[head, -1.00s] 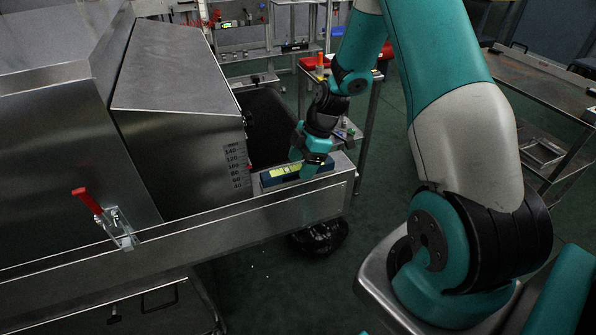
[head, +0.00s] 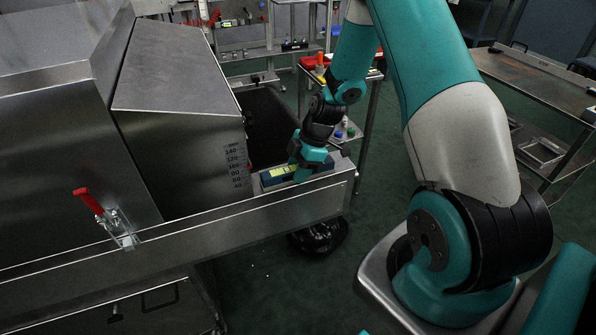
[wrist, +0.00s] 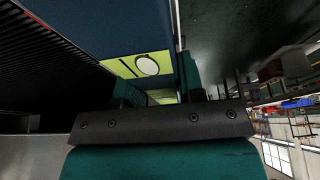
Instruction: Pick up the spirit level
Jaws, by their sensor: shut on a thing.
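The spirit level (head: 278,173) is a dark blue bar with yellow-green parts. It lies on the metal ledge at the end of the dryer, beside the slanted hood. My gripper (head: 302,177) is over its right part and shut on it. In the wrist view the level (wrist: 128,30) runs up from between the fingers of my gripper (wrist: 160,97), with its yellow-green window and a round pale vial close by. The fingers hide part of the level. I cannot tell any gap between the level and the ledge.
The dryer's metal side rail (head: 250,211) runs along the front, with a red-handled clamp (head: 90,202) at left. The slanted hood (head: 180,120) stands close left of the level. A dark belt (head: 275,125) lies behind. A trolley (head: 535,85) stands at right.

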